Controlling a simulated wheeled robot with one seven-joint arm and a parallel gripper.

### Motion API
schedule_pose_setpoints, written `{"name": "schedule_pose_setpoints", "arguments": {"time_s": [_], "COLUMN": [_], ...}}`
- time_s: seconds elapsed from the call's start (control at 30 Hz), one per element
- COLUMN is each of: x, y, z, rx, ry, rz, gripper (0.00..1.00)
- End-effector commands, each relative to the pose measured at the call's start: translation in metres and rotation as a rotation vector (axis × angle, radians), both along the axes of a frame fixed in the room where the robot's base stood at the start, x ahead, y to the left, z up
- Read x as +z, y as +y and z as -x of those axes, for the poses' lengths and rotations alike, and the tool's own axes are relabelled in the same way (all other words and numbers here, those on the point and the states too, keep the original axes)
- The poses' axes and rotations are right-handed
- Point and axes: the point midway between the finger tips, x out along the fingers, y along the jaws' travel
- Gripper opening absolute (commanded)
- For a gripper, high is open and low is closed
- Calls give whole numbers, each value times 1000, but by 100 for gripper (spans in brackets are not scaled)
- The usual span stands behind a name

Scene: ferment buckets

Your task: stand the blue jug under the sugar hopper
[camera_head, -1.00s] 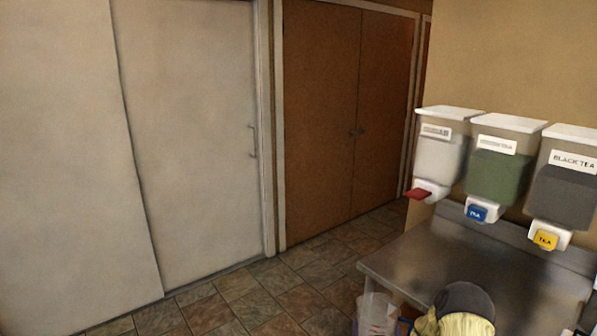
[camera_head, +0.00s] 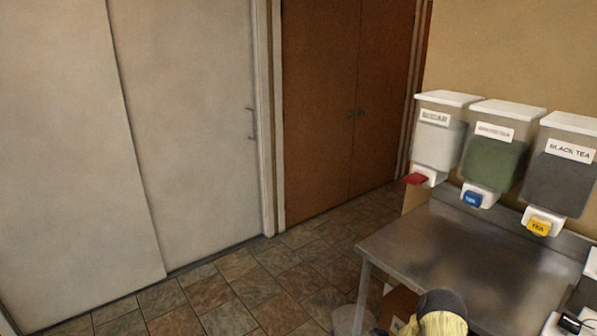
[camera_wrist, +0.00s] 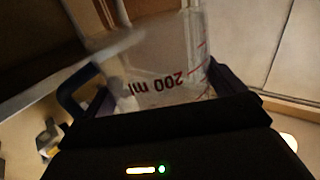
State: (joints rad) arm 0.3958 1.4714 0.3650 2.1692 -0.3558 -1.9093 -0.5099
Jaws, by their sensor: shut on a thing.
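The sugar hopper (camera_head: 439,140) is the leftmost of three wall dispensers, with a white lid and a red tap (camera_head: 415,179). The blue jug is a clear measuring jug (camera_head: 346,321) with a blue handle, cut off by the bottom edge of the head view. In the wrist view the jug (camera_wrist: 165,60) fills the space between the fingers, with its "200 ml" mark and blue handle (camera_wrist: 75,92) showing. My gripper (camera_wrist: 172,98) is shut on the jug's body. In the head view the jug is left of the steel table, low and well short of the hopper.
The steel table (camera_head: 440,250) lies below the hoppers; its left part is clear. The green hopper (camera_head: 492,150) and the black tea hopper (camera_head: 562,175) hang to the right. Small dark items lie at the table's right. A cardboard box (camera_head: 398,304) is under the table. Tiled floor (camera_head: 250,290) is free at left.

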Motion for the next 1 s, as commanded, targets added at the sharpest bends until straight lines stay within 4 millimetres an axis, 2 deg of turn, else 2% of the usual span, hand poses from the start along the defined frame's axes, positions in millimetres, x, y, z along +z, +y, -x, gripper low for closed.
{"name": "schedule_pose_setpoints", "arguments": {"time_s": [0.1, 0.2, 1.0], "x": [9, 13, 14], "y": [-1, 0, 0], "z": [17, 24, 24], "rx": [-2, -2, -2], "ry": [1, 0, -3], "rz": [-3, -3, -2], "gripper": [70, 70, 70]}}
